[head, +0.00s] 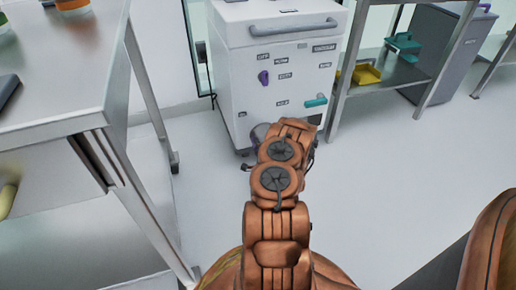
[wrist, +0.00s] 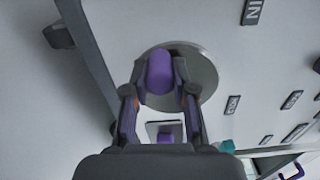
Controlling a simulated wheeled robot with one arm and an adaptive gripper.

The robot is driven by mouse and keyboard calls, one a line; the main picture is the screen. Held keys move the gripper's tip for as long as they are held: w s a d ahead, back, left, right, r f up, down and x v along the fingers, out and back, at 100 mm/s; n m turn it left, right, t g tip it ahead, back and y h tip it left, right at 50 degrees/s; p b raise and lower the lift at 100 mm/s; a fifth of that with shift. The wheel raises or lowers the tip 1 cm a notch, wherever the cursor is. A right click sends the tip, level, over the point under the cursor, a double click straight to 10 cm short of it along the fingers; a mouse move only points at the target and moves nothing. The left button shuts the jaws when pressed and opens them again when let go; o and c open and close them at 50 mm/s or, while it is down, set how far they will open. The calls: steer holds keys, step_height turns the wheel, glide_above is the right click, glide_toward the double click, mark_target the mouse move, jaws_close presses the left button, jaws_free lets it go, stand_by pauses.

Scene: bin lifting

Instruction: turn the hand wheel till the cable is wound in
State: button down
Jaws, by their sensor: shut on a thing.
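The hand wheel (wrist: 205,68) is a round grey disc on the pale front of the white cabinet (head: 240,70). In the wrist view its purple knob (wrist: 159,72) sits between the two fingers of my gripper (wrist: 161,86), which is shut on it. In the head view a greyish-purple edge of the wheel (head: 260,131) shows low on the cabinet's front, beside my arm. My arm hides most of the wheel and the gripper there. I cannot make out the cable in either view.
The cabinet front also carries a purple handle (head: 263,78), a teal handle (head: 316,102) and several dark labels. A metal table (head: 60,110) stands at left. A shelf (head: 400,75) with a yellow tray (head: 366,75) stands at right. The floor between is clear.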

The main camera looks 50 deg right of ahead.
steer(key=shift+r+m, duration=0.4)
steer(key=shift+m, duration=0.5)
steer(key=c, duration=0.9)
jaws_free()
steer(key=shift+c, duration=0.2)
steer(key=shift+a, duration=0.15)
steer(key=v, duration=1.1)
steer(key=shift+s+a, duration=0.25)
steer(key=shift+s, duration=0.1)
